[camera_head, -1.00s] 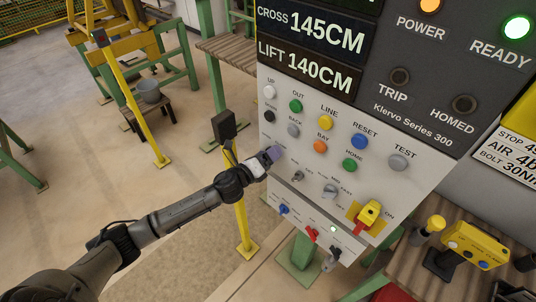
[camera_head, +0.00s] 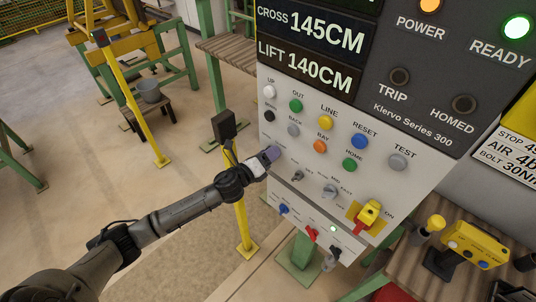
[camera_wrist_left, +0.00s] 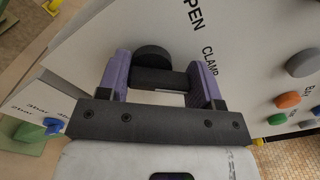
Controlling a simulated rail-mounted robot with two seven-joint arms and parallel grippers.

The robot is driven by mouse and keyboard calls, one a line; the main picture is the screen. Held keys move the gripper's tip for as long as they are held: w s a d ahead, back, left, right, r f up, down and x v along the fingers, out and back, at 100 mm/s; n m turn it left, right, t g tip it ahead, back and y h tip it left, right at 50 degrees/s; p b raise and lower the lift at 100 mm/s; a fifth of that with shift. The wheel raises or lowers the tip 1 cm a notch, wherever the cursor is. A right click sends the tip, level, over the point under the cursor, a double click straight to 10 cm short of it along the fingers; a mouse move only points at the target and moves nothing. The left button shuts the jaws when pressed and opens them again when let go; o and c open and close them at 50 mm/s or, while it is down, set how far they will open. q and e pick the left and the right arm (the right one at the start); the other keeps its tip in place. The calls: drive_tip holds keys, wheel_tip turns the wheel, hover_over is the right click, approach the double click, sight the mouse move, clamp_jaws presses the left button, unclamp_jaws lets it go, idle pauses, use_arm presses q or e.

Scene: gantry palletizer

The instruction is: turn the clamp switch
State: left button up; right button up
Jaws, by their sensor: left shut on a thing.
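The clamp switch (camera_wrist_left: 152,56) is a dark round knob with a bar, on the white panel beside the printed words OPEN and CLAMP in the left wrist view. My left gripper (camera_wrist_left: 162,60) has its purple fingers on both sides of the bar and is shut on it. In the head view my left gripper (camera_head: 271,154) reaches the left edge of the control panel (camera_head: 385,185), where it hides the switch. The switch's exact angle is hard to read. My right gripper is in neither view.
Coloured push buttons sit close above and right of the gripper, including a grey one (camera_head: 293,130) and an orange one (camera_head: 320,146). A small selector (camera_head: 298,176) and a yellow-and-red switch (camera_head: 369,213) are lower. A yellow post (camera_head: 243,220) stands behind the wrist.

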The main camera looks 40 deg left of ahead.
use_arm(q)
drive_tip(key=shift+r+n, duration=0.1)
drive_tip(key=shift+n, duration=0.2)
drive_tip(key=n+p, duration=0.1)
drive_tip(key=n, duration=0.2)
drive_tip(key=shift+a+p, duration=0.15)
drive_tip(key=shift+p, duration=0.2)
drive_tip(key=n+p, duration=0.1)
drive_tip(key=n, duration=0.2)
drive_tip(key=shift+a+r+n, duration=0.1)
drive_tip(key=shift+n, duration=0.3)
drive_tip(key=n+p, duration=0.1)
drive_tip(key=n, duration=0.1)
drive_tip(key=n+p, duration=0.1)
drive_tip(key=n, duration=0.1)
drive_tip(key=n+p, duration=0.1)
drive_tip(key=n, duration=0.1)
drive_tip(key=shift+a+n+p, duration=0.25)
drive_tip(key=shift+n+p, duration=0.05)
drive_tip(key=shift+f+n+p, duration=0.25)
drive_tip(key=shift+n+p, duration=0.1)
drive_tip(key=shift+n, duration=0.75)
drive_tip(key=o, duration=0.9)
